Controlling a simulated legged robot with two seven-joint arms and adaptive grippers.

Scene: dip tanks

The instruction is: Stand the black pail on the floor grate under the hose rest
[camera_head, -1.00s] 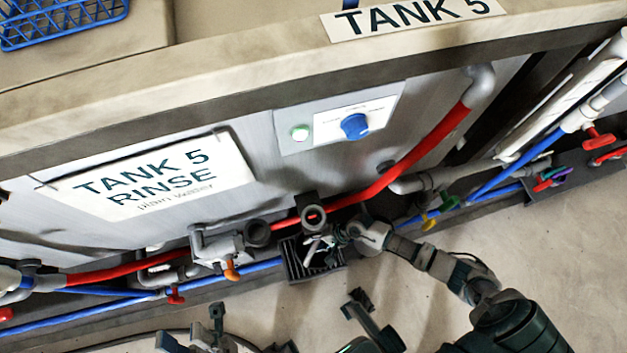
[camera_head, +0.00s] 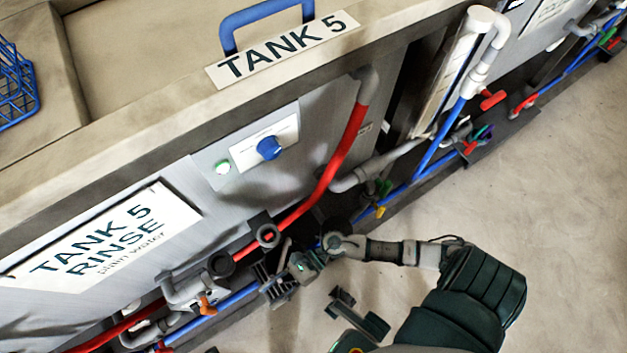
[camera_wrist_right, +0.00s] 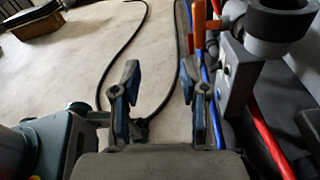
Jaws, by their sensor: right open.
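My right gripper (camera_head: 272,290) is low beside the front of tank 5, near the pipes. In the right wrist view its two fingers (camera_wrist_right: 160,95) stand apart with bare floor between them, so it is open and empty. I cannot make out the black pail. My left gripper is not seen.
Red pipe (camera_head: 335,160) and blue pipe (camera_head: 432,140) run along the tank front. An orange-handled valve (camera_head: 206,304) is left of the gripper. A black hose (camera_wrist_right: 108,60) lies on the floor. Open floor (camera_head: 560,200) is at the right.

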